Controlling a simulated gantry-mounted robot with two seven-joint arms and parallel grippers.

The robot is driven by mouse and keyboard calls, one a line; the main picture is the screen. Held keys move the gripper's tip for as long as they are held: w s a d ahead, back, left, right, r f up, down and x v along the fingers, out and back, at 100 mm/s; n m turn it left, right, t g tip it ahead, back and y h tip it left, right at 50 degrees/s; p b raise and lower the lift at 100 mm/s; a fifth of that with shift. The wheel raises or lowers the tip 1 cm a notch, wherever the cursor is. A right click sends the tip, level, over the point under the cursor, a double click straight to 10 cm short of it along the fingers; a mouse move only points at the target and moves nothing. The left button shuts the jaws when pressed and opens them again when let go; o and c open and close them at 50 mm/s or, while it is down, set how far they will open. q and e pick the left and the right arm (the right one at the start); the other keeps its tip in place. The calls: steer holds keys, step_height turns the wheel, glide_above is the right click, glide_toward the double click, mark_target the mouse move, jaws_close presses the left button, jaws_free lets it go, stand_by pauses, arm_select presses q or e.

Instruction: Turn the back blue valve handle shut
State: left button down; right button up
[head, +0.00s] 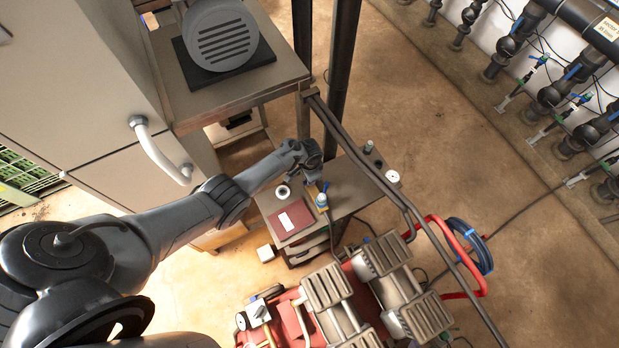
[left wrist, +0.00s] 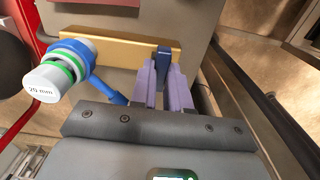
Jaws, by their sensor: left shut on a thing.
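My left gripper (head: 313,181) reaches over a small side table. In the left wrist view its two grey-purple fingers (left wrist: 163,85) are closed around an upright dark blue handle (left wrist: 162,60), which stands against a brass-coloured bar (left wrist: 118,40). Left of the fingers is a blue valve body (left wrist: 82,56) with green rings and a white end marked "20 mm" (left wrist: 45,84). A brighter blue lever (left wrist: 108,88) slants from it towards the gripper. In the head view a blue and white valve part (head: 321,200) shows beside the gripper; the gripped handle is mostly hidden there.
A dark red book-like item (head: 289,220) and a white ring (head: 283,192) lie on the side table (head: 345,197). Dark upright posts and a slanting rail (head: 360,165) pass close by. A red machine (head: 320,305) stands in front. Open floor (head: 430,130) lies right.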

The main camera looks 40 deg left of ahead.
arm_select(q)
steer(key=c, duration=1.1)
jaws_free()
step_height(320, 180, up, 11)
steer(key=p, duration=0.5)
steer(key=shift+p, duration=0.35)
steer(key=shift+s+f, duration=0.1)
steer(key=shift+f, duration=0.1)
